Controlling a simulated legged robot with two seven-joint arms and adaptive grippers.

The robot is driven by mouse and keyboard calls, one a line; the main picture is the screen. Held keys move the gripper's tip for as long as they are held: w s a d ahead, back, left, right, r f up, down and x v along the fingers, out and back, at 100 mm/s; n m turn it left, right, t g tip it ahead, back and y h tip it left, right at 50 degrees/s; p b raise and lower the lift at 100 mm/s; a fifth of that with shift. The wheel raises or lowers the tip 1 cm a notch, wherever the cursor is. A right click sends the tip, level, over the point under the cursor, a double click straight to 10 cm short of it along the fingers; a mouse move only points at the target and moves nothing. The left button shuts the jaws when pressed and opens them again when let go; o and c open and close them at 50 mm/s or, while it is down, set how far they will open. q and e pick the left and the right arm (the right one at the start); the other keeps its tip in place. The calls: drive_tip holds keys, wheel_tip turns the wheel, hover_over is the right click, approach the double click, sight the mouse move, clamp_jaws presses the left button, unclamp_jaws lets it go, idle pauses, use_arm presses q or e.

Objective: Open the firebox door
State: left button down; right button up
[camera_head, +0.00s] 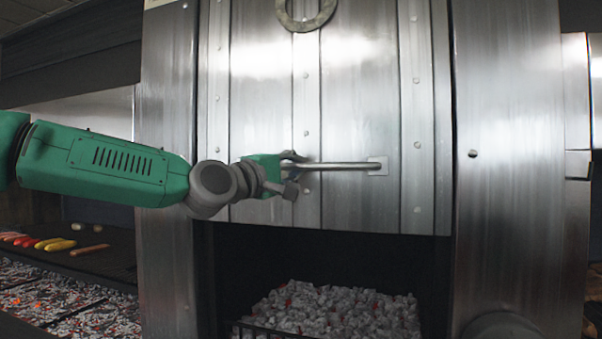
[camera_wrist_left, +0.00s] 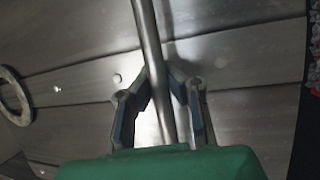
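The firebox door (camera_head: 360,100) is a tall brushed-metal panel with riveted vertical strips. Its lower edge hangs above a dark opening, where grey and red coals (camera_head: 330,312) show. A horizontal bar handle (camera_head: 345,166) crosses the lower part of the door. My left gripper (camera_head: 291,172) is at the left part of this handle. In the left wrist view the handle (camera_wrist_left: 147,35) runs between the two fingers (camera_wrist_left: 160,88), which close in on it from both sides. The handle's left end is hidden behind the gripper in the head view. My right gripper is not in view.
A metal ring (camera_head: 305,14) is fixed higher on the door. Metal pillars (camera_head: 508,150) flank the door. At left, sausages and other food (camera_head: 45,243) lie on a dark grill above a coal bed (camera_head: 65,300). A low grate (camera_head: 265,331) fronts the firebox coals.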

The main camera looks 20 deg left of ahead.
use_arm(q)
drive_tip(key=c, duration=1.5)
unclamp_jaws()
drive_tip(key=shift+s+r, duration=0.3)
drive_tip(key=shift+r, duration=0.15)
drive_tip(key=shift+c, duration=0.2)
drive_tip(key=shift+s, duration=0.45)
drive_tip(key=shift+w+f, duration=0.3)
drive_tip(key=shift+w, duration=0.15)
drive_tip(key=v, duration=1.2)
drive_tip(key=shift+a, duration=0.2)
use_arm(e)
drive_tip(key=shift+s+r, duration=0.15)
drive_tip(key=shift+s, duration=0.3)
use_arm(q)
drive_tip(key=shift+d+f, duration=0.1)
drive_tip(key=shift+d, duration=0.05)
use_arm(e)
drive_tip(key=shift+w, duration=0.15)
